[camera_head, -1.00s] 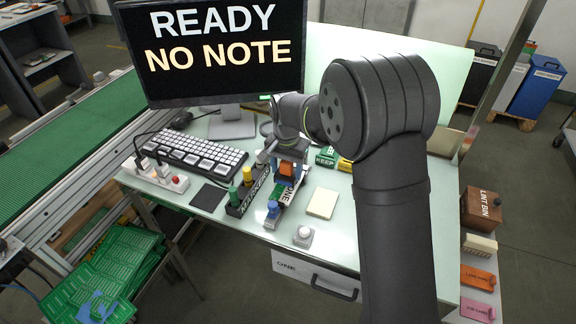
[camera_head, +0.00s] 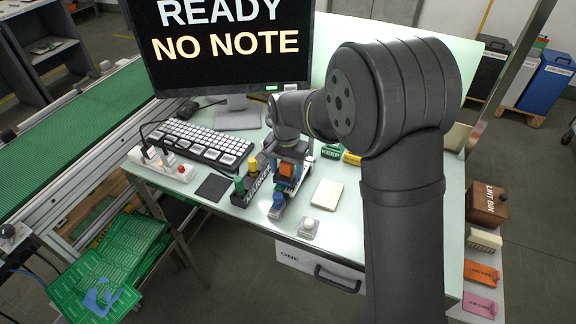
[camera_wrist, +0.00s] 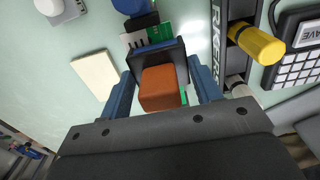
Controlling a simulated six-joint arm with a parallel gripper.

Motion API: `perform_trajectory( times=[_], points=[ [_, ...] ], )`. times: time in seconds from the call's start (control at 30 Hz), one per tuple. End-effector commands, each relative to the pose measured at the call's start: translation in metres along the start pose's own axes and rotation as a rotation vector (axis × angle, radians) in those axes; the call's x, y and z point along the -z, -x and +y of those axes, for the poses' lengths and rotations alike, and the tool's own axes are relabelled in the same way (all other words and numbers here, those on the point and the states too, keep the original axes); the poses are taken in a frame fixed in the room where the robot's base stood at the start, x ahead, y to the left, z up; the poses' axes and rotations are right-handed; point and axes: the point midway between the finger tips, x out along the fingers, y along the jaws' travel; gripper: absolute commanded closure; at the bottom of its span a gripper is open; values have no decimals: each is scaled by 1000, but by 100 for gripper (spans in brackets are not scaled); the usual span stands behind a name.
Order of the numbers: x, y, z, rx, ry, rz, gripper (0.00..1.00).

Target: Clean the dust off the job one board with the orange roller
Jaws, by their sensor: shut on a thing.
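My gripper (camera_wrist: 160,90) is shut on the orange roller (camera_wrist: 158,88), whose orange block sits between the two blue-grey fingers in the wrist view. In the head view the orange roller (camera_head: 287,170) is held low over the job one board, near its blue clamp end. A green part of the board (camera_wrist: 161,33) shows just beyond the roller in the wrist view. The roller and gripper hide most of the board. I cannot tell whether the roller touches it. A blue knob (camera_head: 279,198) stands at the board's near end.
A holder marked as markers (camera_head: 247,193), with green and yellow pieces, stands close left of the board. A cream pad (camera_head: 327,193) and a grey button (camera_head: 309,228) lie to the right. The keyboard (camera_head: 206,143) and screen (camera_head: 220,45) are behind. A lint bin (camera_head: 486,205) stands far right.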

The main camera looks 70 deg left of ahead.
Motion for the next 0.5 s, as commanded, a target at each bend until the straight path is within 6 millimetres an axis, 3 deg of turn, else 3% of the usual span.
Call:
perform_trajectory(
  times=[0.5],
  points=[
    [-11,0,0,0,0,0,60]
  ],
)
